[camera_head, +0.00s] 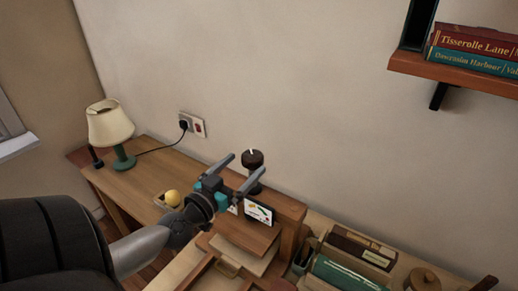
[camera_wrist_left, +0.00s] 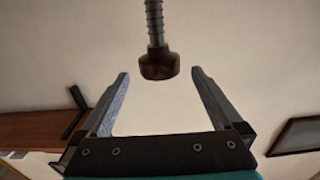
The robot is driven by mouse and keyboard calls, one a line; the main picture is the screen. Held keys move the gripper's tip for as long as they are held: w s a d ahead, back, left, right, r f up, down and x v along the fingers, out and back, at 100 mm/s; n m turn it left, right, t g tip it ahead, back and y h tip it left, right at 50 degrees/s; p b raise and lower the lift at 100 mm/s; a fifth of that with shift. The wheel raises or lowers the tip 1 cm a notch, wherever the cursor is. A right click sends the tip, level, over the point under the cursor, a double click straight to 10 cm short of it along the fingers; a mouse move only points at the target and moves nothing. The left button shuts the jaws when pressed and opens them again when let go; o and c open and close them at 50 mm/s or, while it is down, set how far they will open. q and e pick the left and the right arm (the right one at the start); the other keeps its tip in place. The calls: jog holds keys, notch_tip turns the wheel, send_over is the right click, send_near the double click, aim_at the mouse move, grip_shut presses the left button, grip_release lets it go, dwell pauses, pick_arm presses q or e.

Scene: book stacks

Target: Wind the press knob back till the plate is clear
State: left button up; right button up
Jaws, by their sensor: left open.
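The press knob (camera_head: 252,158) is a dark brown round knob with a white mark on top. It stands upright above the desk, near the wall. In the left wrist view the knob (camera_wrist_left: 159,64) sits on a threaded grey screw (camera_wrist_left: 154,22). My left gripper (camera_head: 248,162) is open, with its fingers reaching toward the knob. In the wrist view the knob appears centred in the gap, around and just beyond the fingertips (camera_wrist_left: 160,73); I see no contact. The plate cannot be made out, as my gripper and wrist cover the area below the knob. My right gripper is not in view.
A lamp (camera_head: 110,125) and a yellow ball (camera_head: 172,198) are on the desk (camera_head: 135,175) at left. A small picture card (camera_head: 258,211) stands below my gripper. Books (camera_head: 345,273) lie at lower right. A wall shelf (camera_head: 460,70) is at upper right.

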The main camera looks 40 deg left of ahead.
aim_at(258, 152)
pick_arm(q)
jog(key=shift+w+a, duration=0.25)
jog(key=shift+w, duration=1.7)
jog(key=shift+w+a, duration=0.2)
jog(key=shift+w, duration=1.75)
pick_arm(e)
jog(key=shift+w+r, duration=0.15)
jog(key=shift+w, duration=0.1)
pick_arm(q)
jog(key=shift+c, duration=0.2)
